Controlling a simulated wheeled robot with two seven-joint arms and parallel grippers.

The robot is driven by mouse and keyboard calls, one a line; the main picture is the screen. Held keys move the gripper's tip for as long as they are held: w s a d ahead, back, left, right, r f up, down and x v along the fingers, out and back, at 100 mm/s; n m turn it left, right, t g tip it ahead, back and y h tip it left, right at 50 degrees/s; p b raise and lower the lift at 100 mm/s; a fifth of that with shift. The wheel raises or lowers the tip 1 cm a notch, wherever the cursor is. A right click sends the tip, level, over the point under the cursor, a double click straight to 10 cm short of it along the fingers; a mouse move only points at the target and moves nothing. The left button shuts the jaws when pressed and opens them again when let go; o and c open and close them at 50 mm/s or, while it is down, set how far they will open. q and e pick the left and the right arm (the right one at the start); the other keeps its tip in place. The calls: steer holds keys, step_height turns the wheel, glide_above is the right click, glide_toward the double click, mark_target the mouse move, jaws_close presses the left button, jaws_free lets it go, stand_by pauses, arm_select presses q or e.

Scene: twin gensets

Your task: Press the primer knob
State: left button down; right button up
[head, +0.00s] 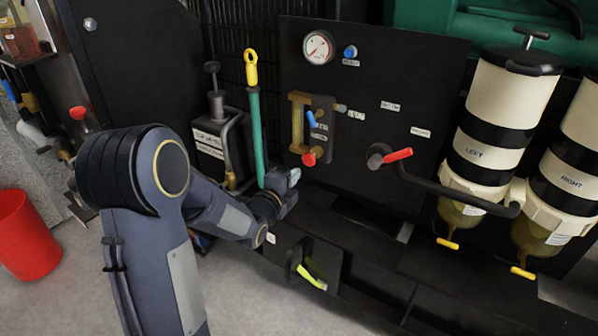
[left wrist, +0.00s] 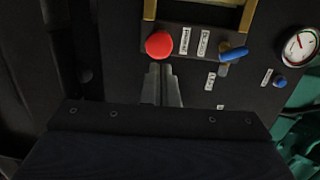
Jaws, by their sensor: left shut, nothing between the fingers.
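A round red knob (head: 309,159) sticks out at the lower end of a small dark unit with a brass frame (head: 298,122) on the black panel. I take it as the primer knob, though its label is too small to read. In the left wrist view the red knob (left wrist: 159,44) lies just beyond my shut fingertips (left wrist: 161,68). In the head view my left gripper (head: 294,177) is shut and empty, just below and left of the knob. I cannot tell whether they touch. My right gripper is not in view.
A blue lever (head: 315,119) sits above the knob; it also shows in the left wrist view (left wrist: 233,54). A gauge (head: 318,47), a blue button (head: 350,52) and a red-handled valve (head: 390,157) share the panel. A green dipstick-like tube (head: 256,130) stands close left of my gripper.

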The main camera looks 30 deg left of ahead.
arm_select(q)
steer(key=s, duration=0.5)
steer(key=shift+s+r, duration=0.2)
steer(key=shift+s, duration=0.15)
stand_by(0.6)
